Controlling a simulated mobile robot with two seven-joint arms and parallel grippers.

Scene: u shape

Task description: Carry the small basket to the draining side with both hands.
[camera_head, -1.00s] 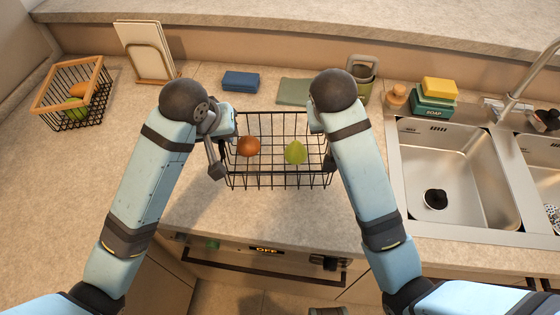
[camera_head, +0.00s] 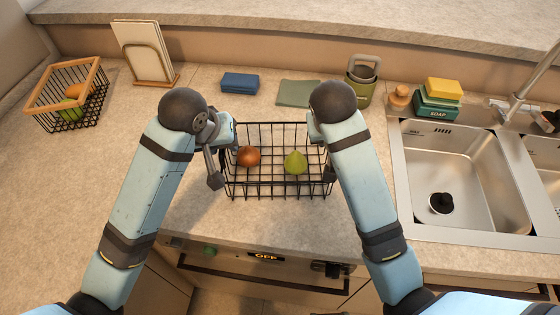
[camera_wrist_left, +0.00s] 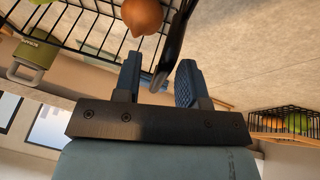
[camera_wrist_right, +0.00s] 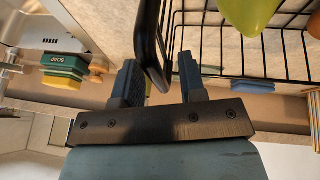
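The small black wire basket (camera_head: 277,190) is between my two grippers in the head view. It holds a round orange-brown fruit (camera_head: 249,157) and a green pear (camera_head: 295,162). My left gripper (camera_wrist_left: 160,80) has its fingers on either side of a black basket handle (camera_wrist_left: 172,50) in the left wrist view. My right gripper (camera_wrist_right: 160,82) has its fingers around the other black handle (camera_wrist_right: 148,45). Both seem shut on the handles, since the basket moves with them. In the head view my wrists partly hide the handles. I cannot tell how far the basket is above the counter.
A steel sink (camera_head: 450,165) lies to the right. Behind it are a soap box with a yellow sponge (camera_head: 443,88) and a faucet (camera_head: 535,75). A wood-rimmed basket (camera_head: 70,88) stands left.

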